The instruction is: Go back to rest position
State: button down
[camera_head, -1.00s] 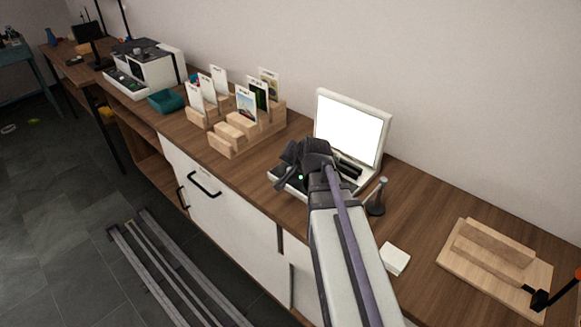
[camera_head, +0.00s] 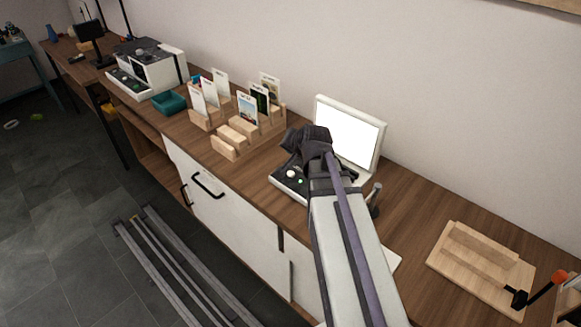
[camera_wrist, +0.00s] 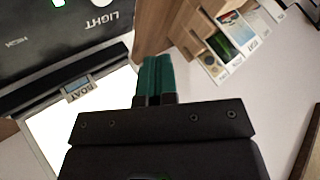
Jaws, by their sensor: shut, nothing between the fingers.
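My gripper (camera_wrist: 155,70) shows in the wrist view with its teal fingers pressed together and nothing between them. In the head view my gripper (camera_head: 297,139) is a dark shape above the light box, in front of its bright screen (camera_head: 347,130); its fingertips are not clear there. The light box's dark control panel (camera_head: 289,178) has knobs and a green light. In the wrist view the panel (camera_wrist: 60,30) reads LIGHT, and a small card marked BOAT (camera_wrist: 80,86) sits at the edge of the bright screen.
A stepped wooden card rack (camera_head: 240,133) stands left of the light box on the brown counter (camera_head: 410,212). A teal tray (camera_head: 170,102) and a white machine (camera_head: 150,70) are farther left. A wooden board (camera_head: 478,268) lies at the right, beside an orange-tipped tool (camera_head: 540,290).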

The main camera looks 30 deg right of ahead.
jog(key=shift+s+a+f, duration=0.1)
jog(key=shift+s+f, duration=0.05)
jog(key=shift+f, duration=0.1)
jog(key=shift+s+a+f+n+g, duration=0.2)
jog(key=shift+s+f+n+g, duration=0.15)
jog(key=shift+s+n+g, duration=0.15)
jog(key=shift+s+a+f+n+g, duration=0.15)
jog(key=shift+s+f+n+g, duration=0.2)
jog(key=shift+s, duration=0.2)
jog(key=s+a+r+n+g+p, duration=0.1)
jog(key=s+a+n+g+p, duration=0.2)
jog(key=s+a, duration=0.3)
jog(key=s+a+r+n+g+p, duration=0.1)
jog(key=s+a+n+g+p, duration=0.2)
jog(key=a, duration=0.8)
jog(key=s+n+g, duration=0.1)
jog(key=s+n, duration=0.1)
jog(key=s, duration=0.1)
jog(key=shift+r+y, duration=0.25)
jog(key=shift+y, duration=0.05)
jog(key=shift+g, duration=0.25)
